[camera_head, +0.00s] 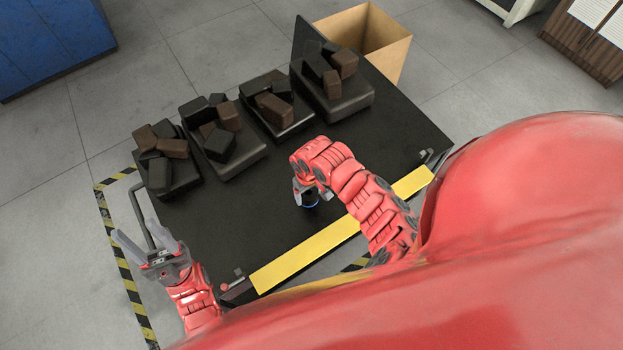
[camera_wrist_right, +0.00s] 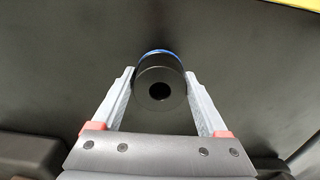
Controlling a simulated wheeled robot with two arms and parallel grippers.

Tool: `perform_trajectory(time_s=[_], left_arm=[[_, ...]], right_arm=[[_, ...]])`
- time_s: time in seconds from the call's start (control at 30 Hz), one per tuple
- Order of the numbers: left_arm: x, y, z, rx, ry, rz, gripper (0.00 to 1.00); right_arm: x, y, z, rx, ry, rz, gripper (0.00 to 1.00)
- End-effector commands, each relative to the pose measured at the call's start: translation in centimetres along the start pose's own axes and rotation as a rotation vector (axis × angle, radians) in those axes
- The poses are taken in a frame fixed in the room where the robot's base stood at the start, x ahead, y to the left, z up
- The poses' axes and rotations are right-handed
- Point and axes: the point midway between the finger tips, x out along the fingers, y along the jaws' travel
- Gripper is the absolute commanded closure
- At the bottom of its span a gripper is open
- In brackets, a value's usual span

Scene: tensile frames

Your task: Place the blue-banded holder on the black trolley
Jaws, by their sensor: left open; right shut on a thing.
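The blue-banded holder (camera_wrist_right: 160,82) is a dark cylinder with a hole in its end face and a blue band. My right gripper (camera_wrist_right: 160,88) is shut on it, one finger on each side. In the head view the holder (camera_head: 310,200) shows partly under my right gripper (camera_head: 306,190), over the front middle of the black trolley (camera_head: 255,220). I cannot tell whether it touches the trolley's top. My left gripper (camera_head: 146,240) is open and empty, off the trolley's left front corner.
Several black trays (camera_head: 345,105) with dark and brown blocks stand along the trolley's far side. A yellow strip (camera_head: 305,258) runs along its near edge. An open cardboard box (camera_head: 385,40) stands behind. The trolley's middle is clear around my right gripper.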

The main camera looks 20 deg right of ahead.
Motion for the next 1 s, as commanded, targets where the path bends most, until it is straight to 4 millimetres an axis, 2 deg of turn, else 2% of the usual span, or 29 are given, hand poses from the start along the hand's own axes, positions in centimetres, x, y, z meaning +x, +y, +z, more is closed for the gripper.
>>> perform_trajectory(time_s=[0.17,0.53,0.97,1.0], left_arm=[[0.3,0.0,-0.1,0.000,0.000,0.000,0.50],[1.0,-0.1,-0.2,0.000,0.000,0.000,0.50],[0.8,0.0,-0.1,0.000,0.000,0.000,0.50],[0.7,0.0,-0.1,0.000,0.000,0.000,0.50]], right_arm=[[-0.1,1.1,-0.3,0.001,0.005,0.002,1.00],[3.2,1.1,-0.3,-0.001,0.002,0.000,1.00],[3.8,1.1,-0.3,0.000,0.004,0.001,1.00],[3.9,1.1,-0.2,0.000,0.004,0.000,0.22]])
